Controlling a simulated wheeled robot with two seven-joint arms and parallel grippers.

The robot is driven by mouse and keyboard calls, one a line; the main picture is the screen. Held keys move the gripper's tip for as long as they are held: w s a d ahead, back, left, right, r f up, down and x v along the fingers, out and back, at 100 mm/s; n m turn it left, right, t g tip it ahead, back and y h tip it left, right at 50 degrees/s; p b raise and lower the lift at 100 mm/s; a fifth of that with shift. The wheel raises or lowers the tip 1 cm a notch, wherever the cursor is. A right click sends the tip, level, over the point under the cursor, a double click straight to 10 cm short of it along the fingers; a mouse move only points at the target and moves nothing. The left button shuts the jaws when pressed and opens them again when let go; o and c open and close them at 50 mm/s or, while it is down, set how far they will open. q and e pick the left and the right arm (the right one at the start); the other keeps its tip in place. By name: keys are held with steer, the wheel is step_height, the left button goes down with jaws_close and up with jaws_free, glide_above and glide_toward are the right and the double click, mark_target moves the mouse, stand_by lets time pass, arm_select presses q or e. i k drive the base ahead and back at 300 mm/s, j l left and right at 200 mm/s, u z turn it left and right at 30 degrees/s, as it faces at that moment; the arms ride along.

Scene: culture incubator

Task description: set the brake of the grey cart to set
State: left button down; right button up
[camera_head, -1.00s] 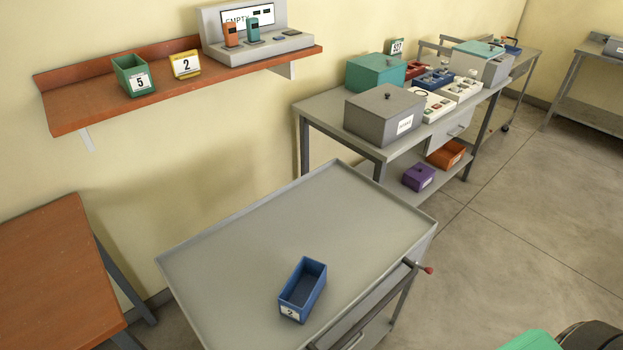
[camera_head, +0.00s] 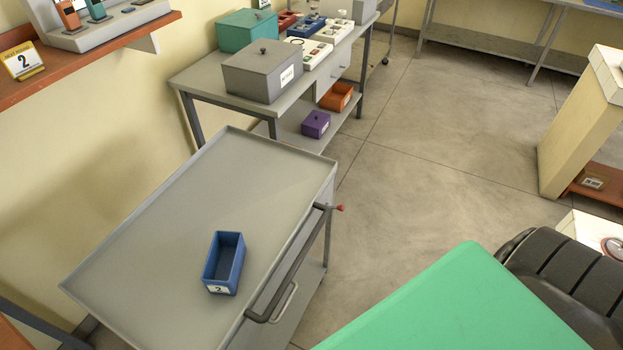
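The grey cart (camera_head: 150,215) stands in the lower left of the head view, with a flat rimmed top. A dark handle bar (camera_head: 290,270) runs along its right side. A short lever with a red knob (camera_head: 340,208) sticks out to the right at the handle's far end. I cannot read any brake marking, so its setting is unclear. A blue open bin labelled 2 (camera_head: 209,268) stands on the cart top near the handle. Neither of my grippers shows in this view.
A grey workbench (camera_head: 205,88) with a grey lidded box (camera_head: 262,78) and a teal box (camera_head: 240,30) stands behind the cart. A purple box (camera_head: 315,124) is on its lower shelf. Open floor (camera_head: 430,170) lies right of the cart. A cream cabinet (camera_head: 575,135) stands further right.

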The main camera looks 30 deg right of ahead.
mark_target(341, 208)
steer(key=z, duration=0.8)
